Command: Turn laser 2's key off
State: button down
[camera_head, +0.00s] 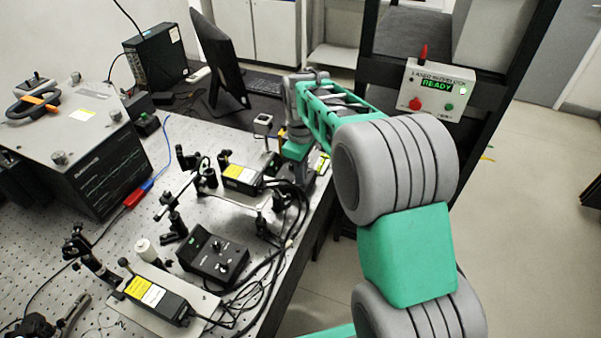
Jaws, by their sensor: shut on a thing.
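My arm reaches from the right over the bench's right edge, and my gripper (289,160) points down there. Its fingertips are small and mostly hidden. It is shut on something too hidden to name. Beside it is a partly covered unit with a yellow-and-white label (322,165). A black laser box with yellow and white labels (243,179) stands to the left of my gripper. A similar laser box (156,297) sits on a plate at the front, with a small mark like a 2 beside it. A black control box with knobs (213,257) lies between them. No key can be made out.
Posts and optics mounts (172,226) crowd the perforated bench (95,262). Black cables (290,228) run along its right edge. A grey instrument (84,150) and a monitor (217,62) stand farther back. A panel reading READY (437,91) is at right. Open floor (520,220) lies right of my arm.

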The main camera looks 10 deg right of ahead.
jog(key=shift+w+r+n, duration=0.15)
jog(key=shift+r+n, duration=0.05)
jog(key=shift+n, duration=0.2)
jog(key=c, duration=1.6)
grip_release()
jog(key=shift+f, duration=0.15)
notch_tip(320, 180, up, 8)
jog(key=shift+f+b, duration=0.1)
jog(key=shift+b, duration=0.4)
